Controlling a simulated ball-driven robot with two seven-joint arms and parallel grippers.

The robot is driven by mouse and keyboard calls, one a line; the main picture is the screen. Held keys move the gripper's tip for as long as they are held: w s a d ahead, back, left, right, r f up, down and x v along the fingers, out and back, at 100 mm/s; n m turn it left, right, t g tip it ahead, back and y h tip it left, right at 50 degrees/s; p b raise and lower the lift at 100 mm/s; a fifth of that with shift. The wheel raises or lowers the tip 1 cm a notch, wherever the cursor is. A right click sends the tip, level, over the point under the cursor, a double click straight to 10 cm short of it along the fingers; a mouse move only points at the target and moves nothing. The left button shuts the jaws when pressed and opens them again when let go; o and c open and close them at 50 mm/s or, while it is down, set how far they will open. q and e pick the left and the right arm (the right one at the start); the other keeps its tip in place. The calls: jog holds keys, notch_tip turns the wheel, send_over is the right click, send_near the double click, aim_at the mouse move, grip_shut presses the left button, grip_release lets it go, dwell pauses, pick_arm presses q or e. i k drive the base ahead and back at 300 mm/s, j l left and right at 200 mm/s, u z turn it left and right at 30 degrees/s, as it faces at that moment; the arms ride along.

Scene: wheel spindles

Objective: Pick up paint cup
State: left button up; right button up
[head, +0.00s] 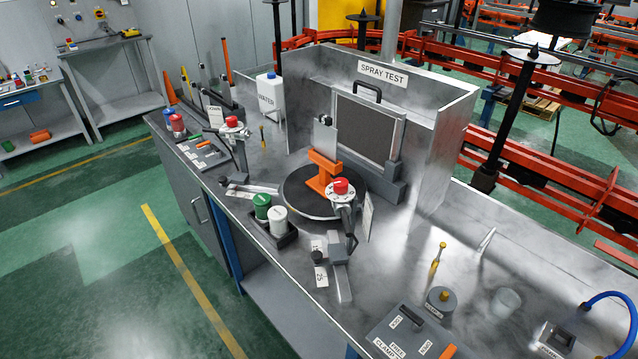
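Several small lidded cups could be the paint cup, and the picture alone does not tell which one is meant. A green-lidded cup (262,205) and a white cup (278,219) stand upright side by side in a dark holder (287,240) at the bench's front edge. A red cup (177,125) stands farther back on the left. A grey pot with a yellowish knob (440,301) and a translucent cup (507,300) stand at the right front. Neither of my grippers shows in the head view.
The metal bench (475,232) carries a round dark turntable (295,198) with an orange stand (323,172), before a SPRAY TEST booth (455,130). A red-knobbed dial device (342,190) stands near the cups. A WATER container (270,97) is behind. Bare bench lies right of the booth.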

aim_at(278, 218)
jog(key=i+j+z, duration=0.15)
jog(key=j+z, duration=0.45)
jog(key=z, duration=0.15)
jog(key=i+j+z, duration=0.1)
jog(key=j+z, duration=0.25)
